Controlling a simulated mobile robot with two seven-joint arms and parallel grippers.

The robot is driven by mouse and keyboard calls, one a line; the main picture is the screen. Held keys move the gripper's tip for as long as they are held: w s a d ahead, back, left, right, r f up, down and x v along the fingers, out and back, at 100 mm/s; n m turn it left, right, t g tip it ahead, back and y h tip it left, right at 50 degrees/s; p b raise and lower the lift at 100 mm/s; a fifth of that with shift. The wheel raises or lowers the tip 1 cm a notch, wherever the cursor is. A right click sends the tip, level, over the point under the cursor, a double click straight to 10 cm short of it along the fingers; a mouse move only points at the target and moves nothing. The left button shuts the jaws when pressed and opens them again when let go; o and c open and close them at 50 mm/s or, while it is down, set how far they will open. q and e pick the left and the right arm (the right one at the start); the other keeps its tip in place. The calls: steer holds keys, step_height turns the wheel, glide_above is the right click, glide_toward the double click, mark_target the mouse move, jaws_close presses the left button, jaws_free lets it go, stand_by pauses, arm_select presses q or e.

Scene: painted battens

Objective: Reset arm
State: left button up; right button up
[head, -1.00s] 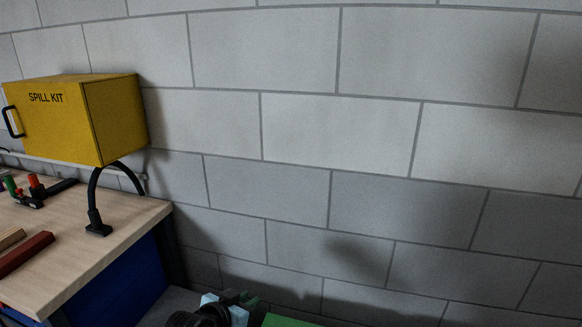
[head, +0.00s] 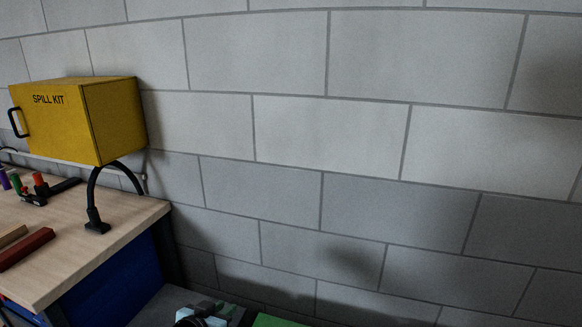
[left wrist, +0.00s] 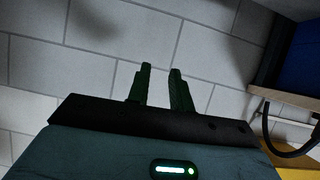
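My left gripper (left wrist: 160,88) shows in the left wrist view with its two dark fingers apart and nothing between them. Bare grey block wall lies beyond the fingertips. In the head view, part of my left gripper (head: 222,312) shows at the bottom edge, low beside the workbench, mostly cut off by the frame. My right gripper is not in either view.
A wooden-topped workbench (head: 120,225) stands at the left, with a red batten (head: 27,249) and a tan batten (head: 12,236) on it. A yellow spill kit box (head: 60,120) hangs above its back edge. A black curved-neck fixture (head: 95,205) stands near the bench's right end.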

arm_select(q)
steer(key=shift+s+a, duration=0.1)
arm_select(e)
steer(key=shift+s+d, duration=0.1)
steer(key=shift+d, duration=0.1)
